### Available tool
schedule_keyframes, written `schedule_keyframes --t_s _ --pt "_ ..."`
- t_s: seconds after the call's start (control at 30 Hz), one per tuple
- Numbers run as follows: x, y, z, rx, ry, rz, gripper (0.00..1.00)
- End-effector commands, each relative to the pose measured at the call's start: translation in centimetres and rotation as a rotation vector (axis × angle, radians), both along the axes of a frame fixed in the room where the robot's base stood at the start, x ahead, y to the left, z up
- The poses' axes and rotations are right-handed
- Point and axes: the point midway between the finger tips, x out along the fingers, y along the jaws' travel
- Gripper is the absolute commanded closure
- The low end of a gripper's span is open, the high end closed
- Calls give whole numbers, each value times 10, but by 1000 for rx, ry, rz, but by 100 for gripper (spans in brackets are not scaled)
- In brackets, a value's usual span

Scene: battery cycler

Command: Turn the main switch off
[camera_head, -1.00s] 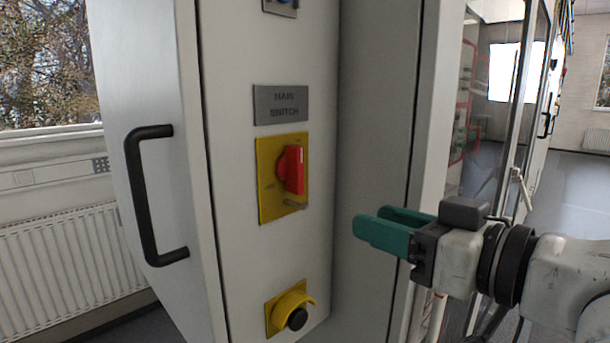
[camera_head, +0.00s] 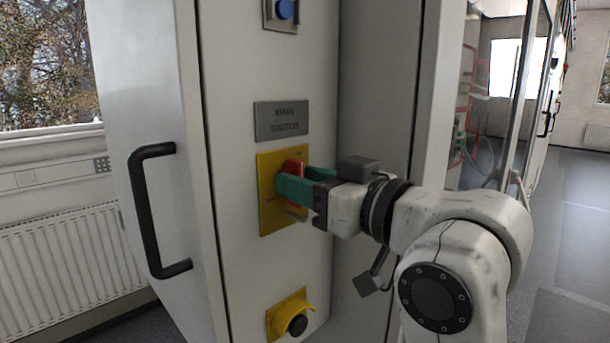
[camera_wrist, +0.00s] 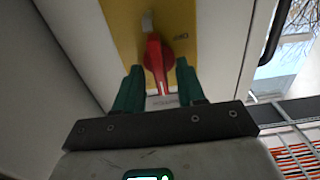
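The main switch is a red rotary handle (camera_head: 294,169) on a yellow plate (camera_head: 266,215), under a grey "MAIN SWITCH" label (camera_head: 281,120) on the cabinet front. My gripper (camera_head: 304,183) is at the handle, with its green fingers hiding part of it. In the wrist view the red handle (camera_wrist: 155,60) points down between the two spread fingertips (camera_wrist: 160,75), with a visible gap on each side. The handle looks upright in the head view.
A blue button (camera_head: 285,9) sits above the label. A black door handle (camera_head: 142,210) stands out at the left. The floor at the right is clear.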

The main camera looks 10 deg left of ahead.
Motion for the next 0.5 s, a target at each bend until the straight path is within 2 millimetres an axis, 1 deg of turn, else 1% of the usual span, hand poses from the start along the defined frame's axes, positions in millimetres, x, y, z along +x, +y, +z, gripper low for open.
schedule_keyframes --t_s 0.1,0.33,0.37,0.5 --pt "2 3 0 -1 -1 0 61" --pt "3 3 0 -1 -1 -1 61" --pt "3 3 0 -1 -1 -1 63" --pt "3 3 0 -1 -1 -1 76"
